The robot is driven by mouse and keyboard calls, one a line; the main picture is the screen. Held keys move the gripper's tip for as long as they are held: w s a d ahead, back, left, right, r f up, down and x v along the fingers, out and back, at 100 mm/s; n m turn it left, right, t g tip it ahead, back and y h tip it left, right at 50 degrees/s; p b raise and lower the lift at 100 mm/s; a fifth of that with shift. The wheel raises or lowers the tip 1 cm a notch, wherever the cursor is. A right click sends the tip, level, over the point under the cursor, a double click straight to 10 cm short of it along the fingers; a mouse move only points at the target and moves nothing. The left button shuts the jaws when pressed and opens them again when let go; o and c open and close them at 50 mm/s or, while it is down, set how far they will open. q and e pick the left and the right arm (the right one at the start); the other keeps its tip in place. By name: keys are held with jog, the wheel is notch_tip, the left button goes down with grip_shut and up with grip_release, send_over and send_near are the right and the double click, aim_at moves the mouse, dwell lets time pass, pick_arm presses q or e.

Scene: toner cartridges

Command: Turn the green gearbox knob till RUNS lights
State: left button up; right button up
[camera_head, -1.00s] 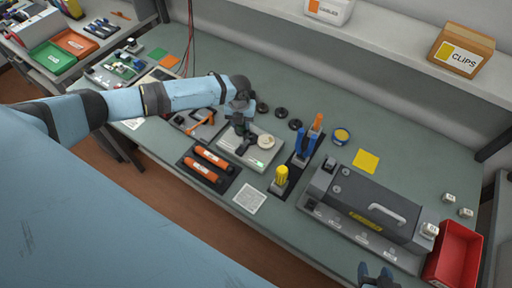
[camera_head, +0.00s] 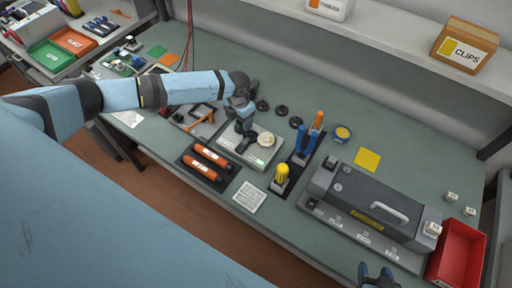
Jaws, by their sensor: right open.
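The gearbox seems to be the light grey flat unit (camera_head: 262,153) in the middle of the bench, with a round cream disc (camera_head: 266,139) on its top. A small green patch (camera_head: 259,162) shows at its front edge; its label is too small to read. My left gripper (camera_head: 242,143) points down over the left part of this unit. It covers the spot under it, and I cannot make out the green knob or whether the fingers touch anything. My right gripper (camera_head: 377,276) is open and empty at the bottom edge of the view.
Two orange cartridges (camera_head: 210,154) lie in a black tray in front. A yellow-handled tool (camera_head: 282,174) and blue-handled pliers (camera_head: 307,140) stand to the right. A dark grey machine (camera_head: 375,207) and a red bin (camera_head: 457,252) fill the right side.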

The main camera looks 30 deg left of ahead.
pick_arm(q)
jog(key=shift+r, duration=0.15)
pick_arm(e)
jog(key=shift+r, duration=0.15)
pick_arm(q)
notch_tip(320, 180, up, 3)
jog(key=shift+f+p, duration=0.1)
jog(key=shift+p, duration=1.05)
pick_arm(e)
notch_tip(320, 180, up, 2)
jog(key=shift+r, duration=0.1)
pick_arm(q)
jog(key=shift+r, duration=2)
